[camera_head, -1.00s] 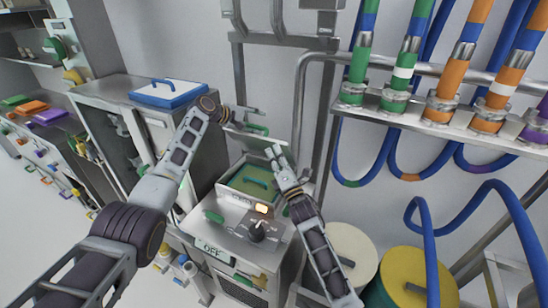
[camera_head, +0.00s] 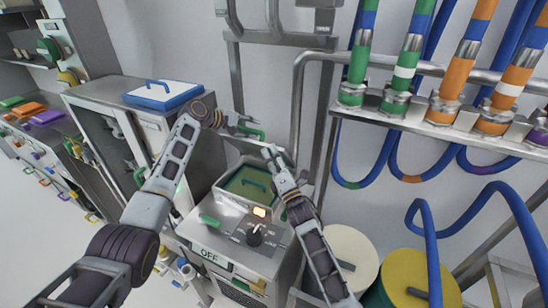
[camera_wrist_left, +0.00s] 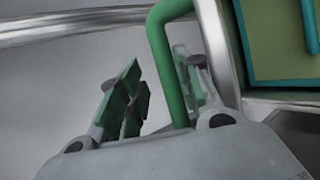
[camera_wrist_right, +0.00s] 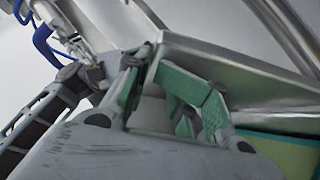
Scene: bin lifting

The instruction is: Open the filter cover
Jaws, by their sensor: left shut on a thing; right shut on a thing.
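The metal filter cover (camera_head: 249,143) stands raised at the back of the machine's square opening, its thin edge towards the head camera. My left gripper (camera_head: 240,125) is shut on its green handle (camera_head: 255,134); the handle bar (camera_wrist_left: 172,75) passes between the fingers in the left wrist view. My right gripper (camera_head: 270,154) is shut on the cover's right edge; the right wrist view shows the panel (camera_wrist_right: 235,72) running between the green finger pads. Below, the green filter (camera_head: 242,188) with its teal handle lies exposed in the opening. The fingers hide part of the cover.
The machine's front has a black dial (camera_head: 255,235), a lit button and an OFF label (camera_head: 209,253). A cabinet with a blue-rimmed lid (camera_head: 163,95) stands left. Pipes and a wall are close behind. White and yellow drums (camera_head: 412,278) stand at the right.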

